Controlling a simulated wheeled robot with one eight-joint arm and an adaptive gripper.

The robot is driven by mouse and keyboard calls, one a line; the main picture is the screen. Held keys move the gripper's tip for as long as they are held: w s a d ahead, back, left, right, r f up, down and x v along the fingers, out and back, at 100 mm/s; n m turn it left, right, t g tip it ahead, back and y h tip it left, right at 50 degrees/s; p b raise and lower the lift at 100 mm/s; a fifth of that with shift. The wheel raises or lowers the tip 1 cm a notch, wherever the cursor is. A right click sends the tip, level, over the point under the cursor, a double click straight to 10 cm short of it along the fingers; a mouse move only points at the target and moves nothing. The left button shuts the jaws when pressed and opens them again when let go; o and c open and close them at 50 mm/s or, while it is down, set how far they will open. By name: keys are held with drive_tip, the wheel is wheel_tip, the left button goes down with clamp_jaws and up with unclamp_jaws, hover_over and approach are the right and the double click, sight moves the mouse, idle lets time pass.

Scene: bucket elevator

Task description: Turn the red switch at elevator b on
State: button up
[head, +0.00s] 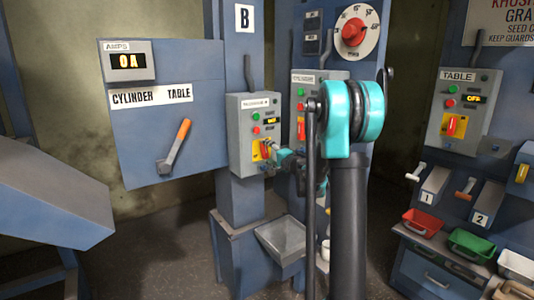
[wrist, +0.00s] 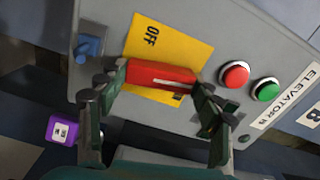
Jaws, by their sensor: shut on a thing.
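The red switch (wrist: 160,73) at elevator B sits across a yellow plate (wrist: 170,45) on a grey control box (wrist: 110,25). The word OFF shows on the plate. My gripper (wrist: 160,86) is shut on the red switch, one finger at each end of it. In the head view my gripper (head: 274,150) is at the lower part of the elevator B box (head: 240,102), under the sign B (head: 244,18).
The box has a red button (wrist: 234,75) and a green button (wrist: 265,90). A second control box (head: 300,80) is close on the right, partly behind my arm. A panel with an orange-handled lever (head: 176,146) is on the left. A grey hopper (head: 282,238) is below.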

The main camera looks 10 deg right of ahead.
drive_tip(key=shift+m, duration=0.9)
drive_tip(key=o, duration=1.2)
drive_tip(key=shift+c, duration=0.2)
drive_tip(key=v, duration=1.2)
